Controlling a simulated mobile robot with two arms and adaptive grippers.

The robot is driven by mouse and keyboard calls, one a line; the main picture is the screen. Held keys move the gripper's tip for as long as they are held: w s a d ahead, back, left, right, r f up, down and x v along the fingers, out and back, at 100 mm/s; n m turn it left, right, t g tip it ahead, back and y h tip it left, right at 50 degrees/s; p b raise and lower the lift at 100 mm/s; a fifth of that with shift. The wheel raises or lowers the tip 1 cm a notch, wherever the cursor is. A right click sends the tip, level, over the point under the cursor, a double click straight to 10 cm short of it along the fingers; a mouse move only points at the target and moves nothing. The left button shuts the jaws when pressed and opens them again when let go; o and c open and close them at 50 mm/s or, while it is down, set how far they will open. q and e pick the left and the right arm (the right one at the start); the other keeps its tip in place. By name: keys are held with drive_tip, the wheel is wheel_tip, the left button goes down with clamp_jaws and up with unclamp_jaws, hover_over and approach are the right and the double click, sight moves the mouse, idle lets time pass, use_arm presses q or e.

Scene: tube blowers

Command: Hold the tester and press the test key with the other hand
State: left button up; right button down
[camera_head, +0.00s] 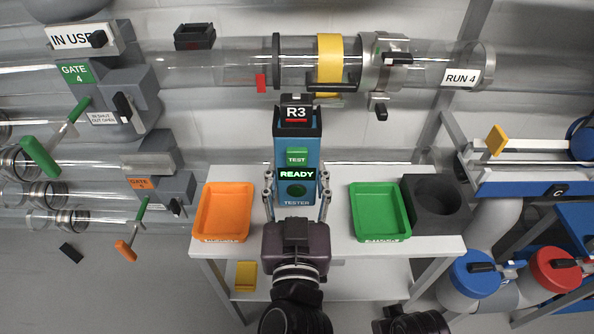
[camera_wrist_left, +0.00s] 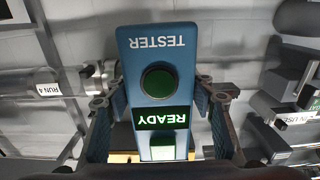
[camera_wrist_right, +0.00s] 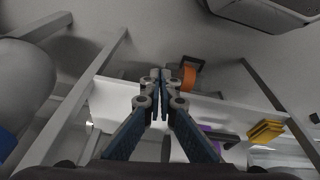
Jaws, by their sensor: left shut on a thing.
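The blue tester (camera_head: 306,175) stands upright at the middle of the white table, in front of the clear tube. Its display reads READY, with a green TEST key (camera_head: 297,158) above and a dark green round disc (camera_head: 297,190) below. My left gripper (camera_head: 297,188) is shut on the tester's two sides. In the left wrist view the tester (camera_wrist_left: 160,62) appears upside down between the fingers, and the TEST key (camera_wrist_left: 162,148) is bright at the lower edge. A dark block labelled R3 (camera_head: 296,115) shows at the tester's top. My right gripper (camera_wrist_right: 160,85) is shut and empty, away from the tester.
An orange tray (camera_head: 247,215) stands left of the tester and a green tray (camera_head: 405,215) right. A dark holder (camera_head: 437,203) stands beside the green tray. Clear tubes with a yellow band (camera_head: 329,60) run behind. A yellow block (camera_head: 246,275) lies on the lower shelf.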

sight(298, 204)
use_arm(q)
drive_tip(key=shift+f+b, duration=0.6)
drive_tip(key=shift+b, duration=0.05)
use_arm(e)
drive_tip(key=shift+w+v, duration=0.2)
drive_tip(key=shift+v, duration=0.95)
drive_tip(key=shift+w+v, duration=0.15)
drive_tip(key=shift+v, duration=1.05)
use_arm(q)
drive_tip(key=shift+f+b, duration=0.5)
use_arm(e)
drive_tip(key=shift+s+d+r+t, duration=0.15)
drive_tip(key=shift+s+r, duration=0.1)
drive_tip(key=shift+r, duration=0.65)
drive_tip(key=shift+s+r+t, duration=0.15)
drive_tip(key=shift+s+r, duration=0.1)
drive_tip(key=shift+r, duration=0.7)
